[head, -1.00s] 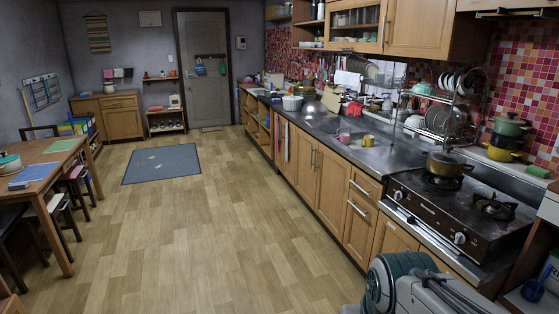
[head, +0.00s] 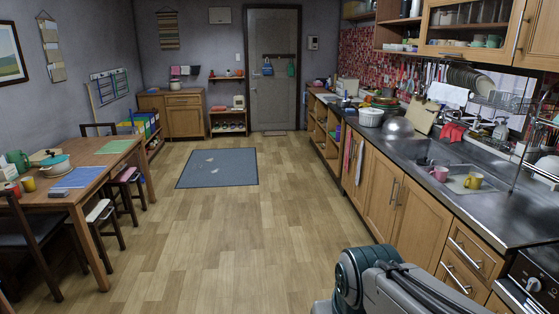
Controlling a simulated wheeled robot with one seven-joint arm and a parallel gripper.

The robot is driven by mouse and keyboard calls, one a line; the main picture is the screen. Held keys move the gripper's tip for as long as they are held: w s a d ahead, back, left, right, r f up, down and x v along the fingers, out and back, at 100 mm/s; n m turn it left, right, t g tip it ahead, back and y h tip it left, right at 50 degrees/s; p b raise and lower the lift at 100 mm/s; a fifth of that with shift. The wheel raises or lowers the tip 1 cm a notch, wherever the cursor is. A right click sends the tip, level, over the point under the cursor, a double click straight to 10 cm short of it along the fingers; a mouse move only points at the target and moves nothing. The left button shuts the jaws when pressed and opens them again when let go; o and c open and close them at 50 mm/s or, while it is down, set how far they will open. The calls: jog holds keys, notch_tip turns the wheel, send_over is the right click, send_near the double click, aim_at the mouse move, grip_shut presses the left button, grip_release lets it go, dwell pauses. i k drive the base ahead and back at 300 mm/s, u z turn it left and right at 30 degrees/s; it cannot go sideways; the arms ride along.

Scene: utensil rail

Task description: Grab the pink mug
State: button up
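The pink mug (head: 440,174) stands in the sink area of the steel counter on the right. A yellow mug (head: 473,181) stands just to its right, in front of the dish rack. My arm shows at the bottom right, below and in front of the counter, but my gripper is out of the picture. Nothing blocks the view of the pink mug.
The steel counter (head: 416,147) carries a silver bowl (head: 398,128) and a white basin (head: 371,117). A stove edge is at the lower right. A dining table (head: 70,190) with stools is at left. The wooden floor (head: 230,235) between is clear, with a grey mat (head: 218,168).

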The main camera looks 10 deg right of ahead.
aim_at(440, 173)
jog(key=u, duration=0.05)
jog(key=i, duration=1.55)
jog(key=z, duration=0.55)
jog(key=i, duration=1.5)
jog(key=z, duration=1.4)
jog(key=i, duration=1)
jog(key=z, duration=0.55)
